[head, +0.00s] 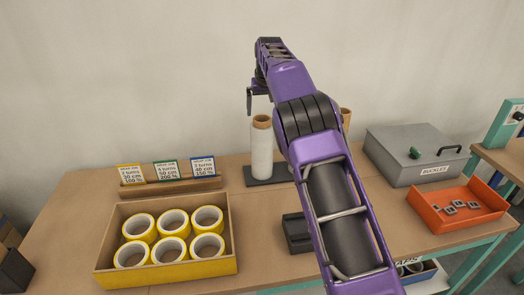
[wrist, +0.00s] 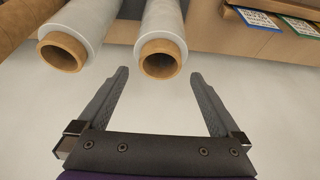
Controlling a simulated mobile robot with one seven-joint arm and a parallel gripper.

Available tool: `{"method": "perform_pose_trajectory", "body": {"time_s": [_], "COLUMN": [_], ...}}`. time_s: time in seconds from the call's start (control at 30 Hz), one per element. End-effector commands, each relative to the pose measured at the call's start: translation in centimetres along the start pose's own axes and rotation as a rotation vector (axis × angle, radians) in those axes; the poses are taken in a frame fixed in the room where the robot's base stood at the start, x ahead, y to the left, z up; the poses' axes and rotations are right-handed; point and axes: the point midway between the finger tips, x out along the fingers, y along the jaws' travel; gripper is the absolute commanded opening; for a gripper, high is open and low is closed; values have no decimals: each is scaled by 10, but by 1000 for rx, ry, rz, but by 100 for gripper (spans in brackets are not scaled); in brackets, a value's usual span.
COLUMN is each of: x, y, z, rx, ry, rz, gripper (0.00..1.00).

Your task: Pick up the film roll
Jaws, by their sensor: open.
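A white film roll (head: 261,153) with a brown core stands upright on a dark base (head: 264,182) at the back of the table. In the wrist view this film roll seems to be the one (wrist: 161,25) between the fingertips in the picture, its core end facing the camera. A second white roll (wrist: 77,25) is left of it there. My gripper (wrist: 160,73) is open and empty, its two fingers spread on either side of the roll's end in the picture. In the head view my gripper (head: 250,98) is above and slightly left of the roll; my arm hides other rolls.
A box (head: 165,277) of yellow tape rolls is at front left, with label cards (head: 165,171) behind it. A grey buckles box (head: 415,150) and an orange tray (head: 455,222) are at right. A brown roll (wrist: 25,25) is at the wrist view's left.

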Motion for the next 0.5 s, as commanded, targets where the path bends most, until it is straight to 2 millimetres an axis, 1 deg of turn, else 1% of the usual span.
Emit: {"method": "perform_pose_trajectory", "body": {"time_s": [0.03, 0.1, 0.2, 0.3, 0.5], "x": [10, 22, 34, 41, 42], "y": [0, 0, 0, 0, 0], "z": [2, 4, 3, 3, 2], "rx": [-1, -1, 0, 0, 0], "ry": [-4, -5, -3, -2, -1], "rz": [1, 2, 1, 1, 1], "gripper": [100, 100, 100, 100, 100]}}
